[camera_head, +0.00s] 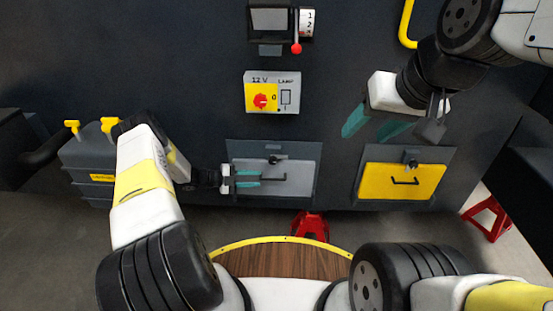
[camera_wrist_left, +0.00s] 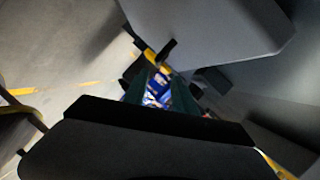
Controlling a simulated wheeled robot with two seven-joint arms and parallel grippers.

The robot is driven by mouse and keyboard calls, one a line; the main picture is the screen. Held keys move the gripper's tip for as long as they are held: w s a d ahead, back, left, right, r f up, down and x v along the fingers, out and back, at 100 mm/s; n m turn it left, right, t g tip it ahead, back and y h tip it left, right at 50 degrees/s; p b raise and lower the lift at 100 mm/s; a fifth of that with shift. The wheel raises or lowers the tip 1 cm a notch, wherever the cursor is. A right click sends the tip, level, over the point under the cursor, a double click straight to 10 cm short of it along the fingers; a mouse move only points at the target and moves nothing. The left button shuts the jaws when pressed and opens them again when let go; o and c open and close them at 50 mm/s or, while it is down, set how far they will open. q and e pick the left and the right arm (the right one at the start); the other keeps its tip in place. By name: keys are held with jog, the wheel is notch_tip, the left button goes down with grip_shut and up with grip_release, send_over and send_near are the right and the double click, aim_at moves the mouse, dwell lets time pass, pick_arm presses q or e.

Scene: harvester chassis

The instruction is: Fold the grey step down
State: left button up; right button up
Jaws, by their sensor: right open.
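The grey step (camera_head: 305,185) is a light grey panel with a dark bar handle, sitting flat in a dark frame low on the chassis wall. My left gripper (camera_head: 248,179) is at the left end of that handle, its teal fingers pointing right along the panel. A gap shows between these fingers in the left wrist view (camera_wrist_left: 160,88), with blue and white shapes behind; I cannot tell whether they touch the handle. My right gripper (camera_head: 372,128) is open and empty, in front of the wall above the yellow panel.
A yellow panel (camera_head: 385,181) with a handle is to the right of the grey step. A 12 V lamp box (camera_head: 272,92) and a red-knobbed lever (camera_head: 296,47) are above. Red stands (camera_head: 310,226) are below. A grey case with yellow latches (camera_head: 88,160) stands at left.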

aim_at(272, 179)
pick_arm(q)
jog(key=shift+n, duration=0.5)
jog(key=x, duration=0.5)
jog(key=f+x, duration=0.1)
jog(key=x, duration=0.2)
jog(key=shift+w, duration=0.2)
grip_shut()
dwell(0.8)
